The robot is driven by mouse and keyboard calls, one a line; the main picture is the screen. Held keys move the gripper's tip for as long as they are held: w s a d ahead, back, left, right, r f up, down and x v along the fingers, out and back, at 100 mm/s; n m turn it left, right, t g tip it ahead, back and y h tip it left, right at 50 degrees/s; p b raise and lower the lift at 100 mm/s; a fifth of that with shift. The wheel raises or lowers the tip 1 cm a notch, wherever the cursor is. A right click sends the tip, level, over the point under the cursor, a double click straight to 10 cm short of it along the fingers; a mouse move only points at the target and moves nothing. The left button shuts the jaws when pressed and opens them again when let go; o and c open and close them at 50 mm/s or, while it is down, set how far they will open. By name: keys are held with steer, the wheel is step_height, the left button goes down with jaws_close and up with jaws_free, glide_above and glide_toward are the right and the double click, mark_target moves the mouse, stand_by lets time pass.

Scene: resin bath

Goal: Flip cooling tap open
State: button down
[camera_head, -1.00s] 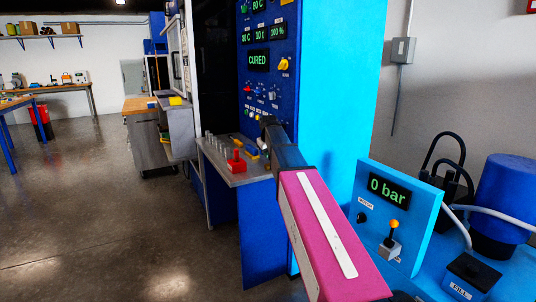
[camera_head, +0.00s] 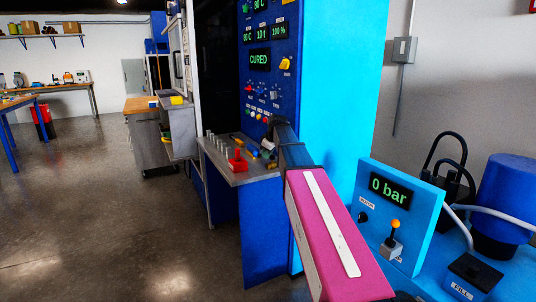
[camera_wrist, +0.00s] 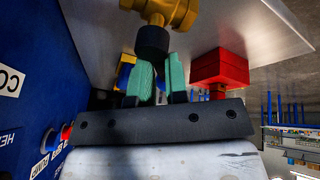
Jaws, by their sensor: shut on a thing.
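In the wrist view a brass tap (camera_wrist: 178,12) with a dark round end (camera_wrist: 153,40) lies at the top of the picture. My gripper (camera_wrist: 160,64) has two green fingers right at this dark end. The fingers are shut on part of the tap, with a narrow dark gap between them; they hide the gripped part. In the head view my arm reaches to the blue machine's front, above the grey shelf, and the tap is too small and covered to make out clearly.
A red block (camera_head: 237,166) stands on the grey shelf (camera_head: 250,178); it also shows in the wrist view (camera_wrist: 218,68). A yellow and blue thing (camera_wrist: 127,72) is close left of my fingers. The blue panel (camera_head: 262,90) reads CURED. A gauge box (camera_head: 390,188) reads 0 bar.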

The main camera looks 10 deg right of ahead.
steer(key=n, duration=0.2)
steer(key=n+g+y, duration=0.1)
steer(key=shift+s+a+n, duration=0.15)
steer(key=shift+s+n, duration=0.25)
steer(key=shift+s+n+g+y, duration=0.25)
steer(key=shift+n+g+y, duration=0.1)
steer(key=shift+n, duration=0.75)
steer(key=shift+s+n+g+y, duration=0.2)
steer(key=shift+n+g+y, duration=0.15)
steer(key=shift+n, duration=0.75)
steer(key=c, duration=1.1)
jaws_free()
steer(key=v, duration=1.1)
steer(key=shift+f, duration=0.1)
